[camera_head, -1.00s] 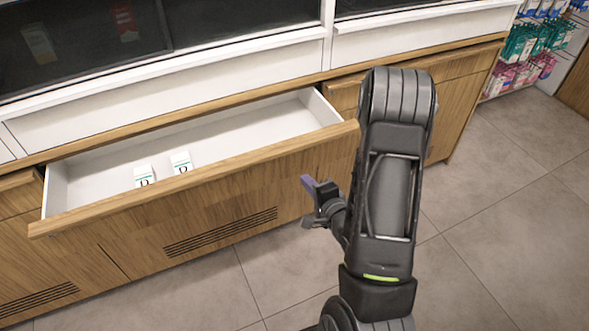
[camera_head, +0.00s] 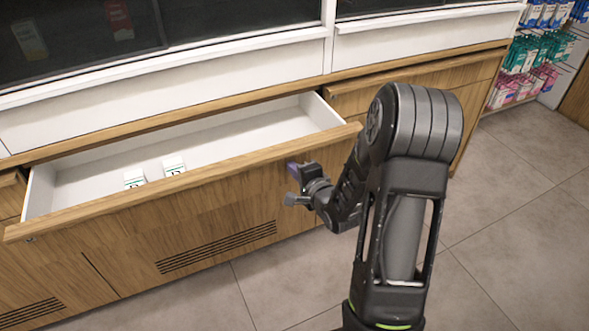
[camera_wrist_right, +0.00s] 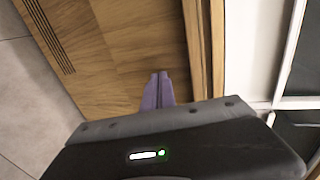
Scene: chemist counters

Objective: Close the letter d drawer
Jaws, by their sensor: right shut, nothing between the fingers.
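A wide wooden drawer (camera_head: 230,167) is pulled open from the counter in the head view, and its white inside shows. Two small white boxes (camera_head: 134,179) (camera_head: 174,166) with dark letters lie in it; the letters are too small to read surely. My right gripper (camera_head: 294,169) is at the right part of the drawer's front, below its top edge. It is shut and empty. In the right wrist view its purple fingertips (camera_wrist_right: 158,92) point at the wooden front; I cannot tell whether they touch it. My left gripper is not in view.
The wooden counter (camera_head: 190,116) with white panels runs along the back. Shelves with hanging packets (camera_head: 525,60) are at the far right. The tiled floor (camera_head: 510,190) is free at the right.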

